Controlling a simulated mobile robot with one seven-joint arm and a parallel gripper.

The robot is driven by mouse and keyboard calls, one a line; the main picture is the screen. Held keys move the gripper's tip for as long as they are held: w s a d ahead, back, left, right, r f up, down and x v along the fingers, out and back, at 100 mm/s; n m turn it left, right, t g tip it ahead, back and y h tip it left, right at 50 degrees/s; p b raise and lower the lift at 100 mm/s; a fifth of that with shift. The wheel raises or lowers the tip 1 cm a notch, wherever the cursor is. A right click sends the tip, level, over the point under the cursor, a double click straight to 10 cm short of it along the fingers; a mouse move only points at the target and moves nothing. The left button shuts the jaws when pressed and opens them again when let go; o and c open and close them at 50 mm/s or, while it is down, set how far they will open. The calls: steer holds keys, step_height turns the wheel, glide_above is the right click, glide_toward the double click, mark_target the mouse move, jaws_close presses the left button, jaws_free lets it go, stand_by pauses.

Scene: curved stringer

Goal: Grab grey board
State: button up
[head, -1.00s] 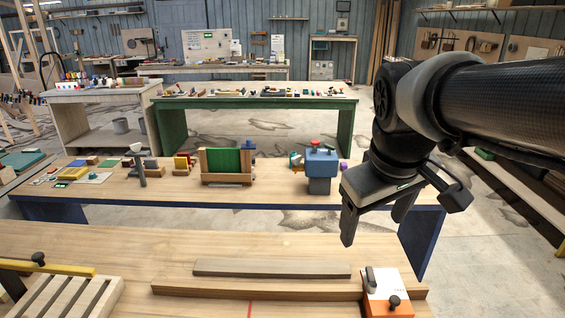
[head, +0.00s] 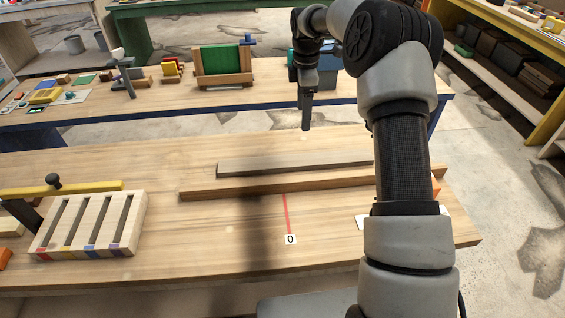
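The grey board (head: 292,164) is a long thin strip lying on the near wooden workbench. It lies along the far side of a longer brown wooden bar (head: 285,184). My arm hides the right end of the board. My gripper (head: 305,126) hangs above the bench, beyond the board and a little right of its visible middle, fingers pointing down. It is apart from the board. It is seen edge-on, so I cannot tell whether its fingers are open or shut.
A slotted wooden block (head: 88,224) and a yellow bar with a black knob (head: 60,188) are on the left of the bench. A red line with a "0" label (head: 290,239) marks the bench front. An orange-and-white piece is partly behind my arm. The middle-left surface is clear.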

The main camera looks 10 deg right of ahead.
glide_above(297, 160)
steer(key=f, duration=1.4)
steer(key=shift+w+d, duration=0.15)
steer(key=shift+d, duration=0.2)
steer(key=shift+a+f, duration=0.2)
steer(key=shift+f, duration=1.2)
steer(key=shift+a+f, duration=0.15)
steer(key=shift+f, duration=1.2)
steer(key=c, duration=1.4)
steer(key=shift+c, duration=0.4)
steer(key=shift+r, duration=0.1)
